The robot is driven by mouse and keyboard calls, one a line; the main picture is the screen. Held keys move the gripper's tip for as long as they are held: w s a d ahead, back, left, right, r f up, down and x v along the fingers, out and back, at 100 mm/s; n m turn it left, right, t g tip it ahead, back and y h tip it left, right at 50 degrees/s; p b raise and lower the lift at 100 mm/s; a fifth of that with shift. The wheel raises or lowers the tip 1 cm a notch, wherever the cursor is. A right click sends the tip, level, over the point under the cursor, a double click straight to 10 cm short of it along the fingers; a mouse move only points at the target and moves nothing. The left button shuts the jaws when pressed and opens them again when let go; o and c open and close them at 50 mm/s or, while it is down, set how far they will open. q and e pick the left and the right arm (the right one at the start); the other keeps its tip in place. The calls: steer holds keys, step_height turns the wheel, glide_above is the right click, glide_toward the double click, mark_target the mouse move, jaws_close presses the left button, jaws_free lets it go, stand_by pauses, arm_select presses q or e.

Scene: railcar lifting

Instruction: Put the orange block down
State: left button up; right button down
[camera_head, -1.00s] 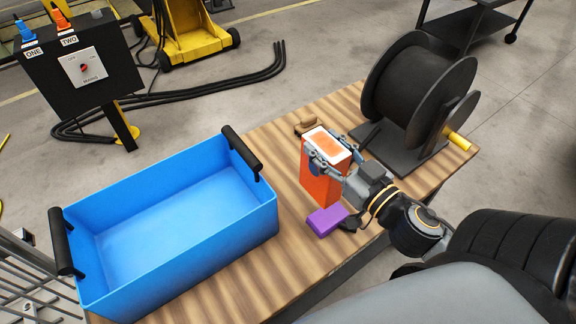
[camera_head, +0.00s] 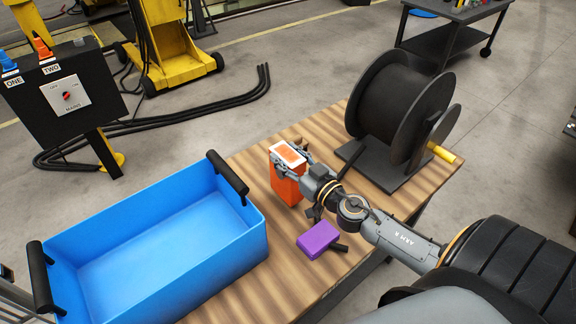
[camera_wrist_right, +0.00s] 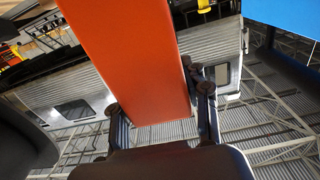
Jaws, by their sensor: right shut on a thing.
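The orange block (camera_head: 285,188) is tall, with a white-edged top, and stands upright at the table's far side, right of the blue crate. My right gripper (camera_head: 296,172) is shut on its upper part. I cannot tell whether its base touches the wooden table (camera_head: 262,290). In the right wrist view the orange block (camera_wrist_right: 130,60) runs between the two fingers of my right gripper (camera_wrist_right: 160,115). My left gripper does not show.
An open, empty blue crate (camera_head: 160,240) with black handles stands at left. A purple block (camera_head: 318,240) with a dark part lies in front of the gripper. A black cable reel (camera_head: 400,110) stands at right. Bare wood lies around the purple block.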

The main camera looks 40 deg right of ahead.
steer(key=shift+f+b, duration=0.5)
steer(key=shift+f, duration=0.9)
steer(key=c, duration=0.7)
jaws_free()
steer(key=shift+o, duration=0.2)
steer(key=shift+r, duration=0.2)
steer(key=s+b, duration=0.5)
steer(key=s, duration=0.7)
steer(key=shift+d+f, duration=0.15)
steer(key=shift+d, duration=0.25)
